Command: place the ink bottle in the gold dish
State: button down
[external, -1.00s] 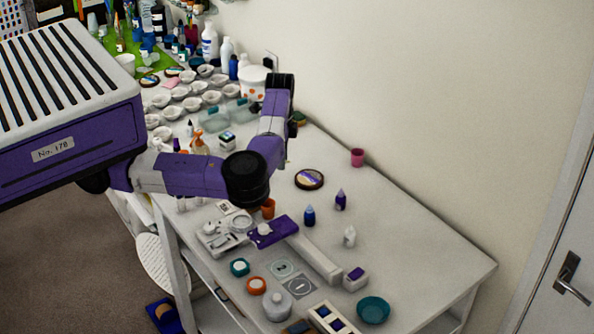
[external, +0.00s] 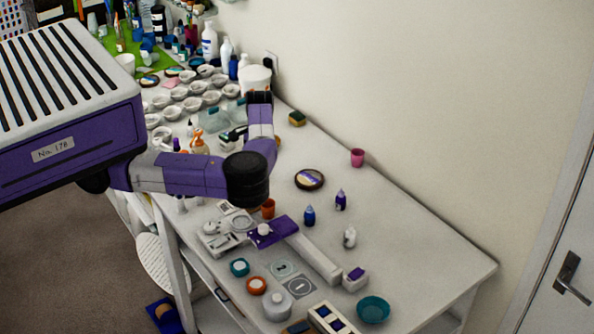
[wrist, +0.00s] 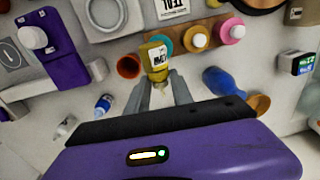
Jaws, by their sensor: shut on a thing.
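My gripper (wrist: 160,82) is shut on a small yellow bottle (wrist: 155,60) with a pale label, which I take for the ink bottle. The print on the label is too small to read surely. A tan-gold round thing (wrist: 259,104) shows at the right in the wrist view, partly hidden by my gripper's body. It may be the gold dish, but I cannot tell. In the external view my arm hides the gripper and the held bottle.
An orange cup (wrist: 128,66) stands just left of the held bottle. A blue bottle (wrist: 220,80) is close on the right. A purple stand (external: 274,231) and a round plate (external: 310,179) are on the table (external: 420,258). The right side has free room.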

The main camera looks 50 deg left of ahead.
jog(key=w+d+r+m+b, duration=0.2)
jog(key=w+r+m, duration=0.1)
jog(key=w+r, duration=0.1)
notch_tip(320, 180, up, 6)
jog(key=m+b, duration=0.1)
jog(key=m, duration=1.4)
send_over(287, 203)
jog(key=shift+t+h, duration=0.3)
notch_tip(287, 203, down, 20)
jog(key=shift+r+p, duration=0.15)
jog(key=shift+p, duration=0.3)
jog(key=shift+f, duration=0.25)
jog(key=c, duration=1.1)
grip_release()
jog(key=shift+r, duration=0.1)
